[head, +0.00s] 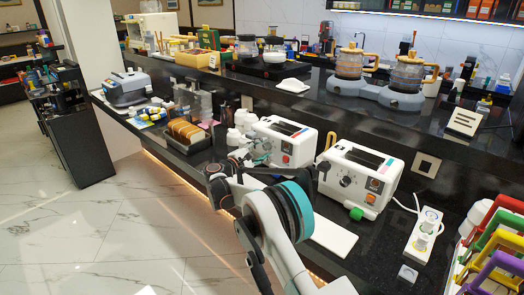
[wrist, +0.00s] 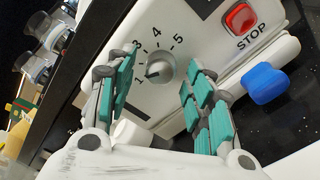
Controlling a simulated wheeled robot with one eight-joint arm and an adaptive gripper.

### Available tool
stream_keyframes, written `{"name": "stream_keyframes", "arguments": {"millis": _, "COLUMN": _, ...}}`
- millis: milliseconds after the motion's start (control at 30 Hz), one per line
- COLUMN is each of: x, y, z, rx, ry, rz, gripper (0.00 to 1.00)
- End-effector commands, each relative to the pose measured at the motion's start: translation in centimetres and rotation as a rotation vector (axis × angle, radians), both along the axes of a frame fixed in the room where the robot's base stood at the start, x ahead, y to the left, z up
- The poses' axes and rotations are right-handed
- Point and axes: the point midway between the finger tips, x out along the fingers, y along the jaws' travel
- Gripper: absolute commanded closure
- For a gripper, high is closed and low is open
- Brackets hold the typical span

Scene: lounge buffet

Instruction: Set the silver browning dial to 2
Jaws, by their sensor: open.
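The silver browning dial (wrist: 161,68) is on the white toaster front, with printed numbers around it; 1, 3, 4 and 5 are readable and the 2 is mostly covered by a finger. Its small dark mark lies on the lower left side, towards the 1; the exact setting is hard to tell. My gripper (wrist: 163,63) is open, with its teal-padded fingers on either side of the dial; I cannot tell whether they touch it. In the head view, my gripper (head: 258,154) is at the left part of the left white toaster (head: 291,130), hiding its dial.
A red STOP button (wrist: 240,17) and a blue lever (wrist: 265,82) are right of the dial. A second white toaster (head: 372,162) with a dark dial and green lever stands to the right. A bread tray (head: 188,147) is on the left. A white board (head: 333,238) lies in front.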

Motion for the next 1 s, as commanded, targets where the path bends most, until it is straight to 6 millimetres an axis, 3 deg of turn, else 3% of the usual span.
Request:
{"name": "stream_keyframes", "arguments": {"millis": 333, "x": -0.8, "y": 0.6, "z": 0.1, "rx": 0.0, "ry": 0.0, "rz": -0.001, "gripper": 0.52}}
{"name": "stream_keyframes", "arguments": {"millis": 800, "x": -7.7, "y": 6.0, "z": 0.0, "rx": 0.0, "ry": 0.0, "rz": 0.001, "gripper": 0.52}}
{"name": "stream_keyframes", "arguments": {"millis": 1000, "x": -9.2, "y": 7.2, "z": 0.0, "rx": 0.0, "ry": 0.0, "rz": 0.0, "gripper": 0.52}}
